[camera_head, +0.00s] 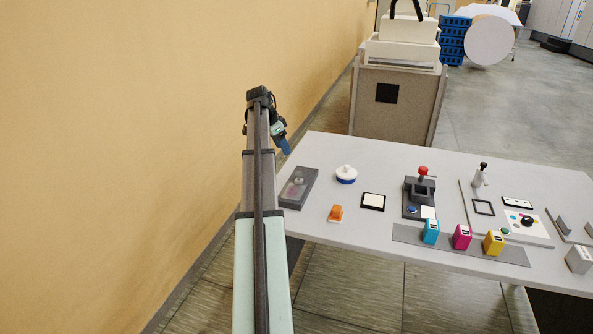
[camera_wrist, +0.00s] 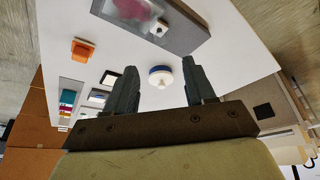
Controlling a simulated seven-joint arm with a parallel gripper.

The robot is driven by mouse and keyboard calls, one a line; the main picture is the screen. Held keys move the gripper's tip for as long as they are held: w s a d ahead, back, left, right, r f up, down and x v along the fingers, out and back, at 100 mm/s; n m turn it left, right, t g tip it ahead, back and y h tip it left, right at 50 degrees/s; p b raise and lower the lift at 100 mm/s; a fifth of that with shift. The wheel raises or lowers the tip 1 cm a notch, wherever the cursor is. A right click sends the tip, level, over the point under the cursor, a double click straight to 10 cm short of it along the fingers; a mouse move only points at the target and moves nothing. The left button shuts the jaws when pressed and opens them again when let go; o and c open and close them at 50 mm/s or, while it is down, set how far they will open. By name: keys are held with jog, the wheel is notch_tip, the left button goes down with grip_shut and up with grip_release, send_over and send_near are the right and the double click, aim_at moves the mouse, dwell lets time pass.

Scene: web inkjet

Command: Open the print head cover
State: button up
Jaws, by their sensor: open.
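A dark grey box (camera_head: 298,188) lies at the left end of the table. A see-through cover with a small light knob lies over part of its top, and it looks like the print head cover; it seems shut. In the wrist view the box (camera_wrist: 185,32) is at the top, with a purplish shape under the clear cover (camera_wrist: 140,14). My gripper (camera_head: 282,140) is beyond the table's far left edge, apart from the box.
On the white table (camera_head: 330,158) are a blue-and-white round knob (camera_head: 346,175), an orange block (camera_head: 336,212), a black-framed white pad (camera_head: 373,201), a red-knobbed device (camera_head: 421,185) and cyan, magenta and yellow cartridges (camera_head: 461,237). A yellow wall (camera_head: 120,130) stands close on the left.

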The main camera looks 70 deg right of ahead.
send_near(298, 172)
jog(key=x, duration=0.8)
jog(key=shift+s+a, duration=0.1)
jog(key=shift+a, duration=0.05)
jog(key=shift+c, duration=0.2)
grip_shut()
dwell(0.3)
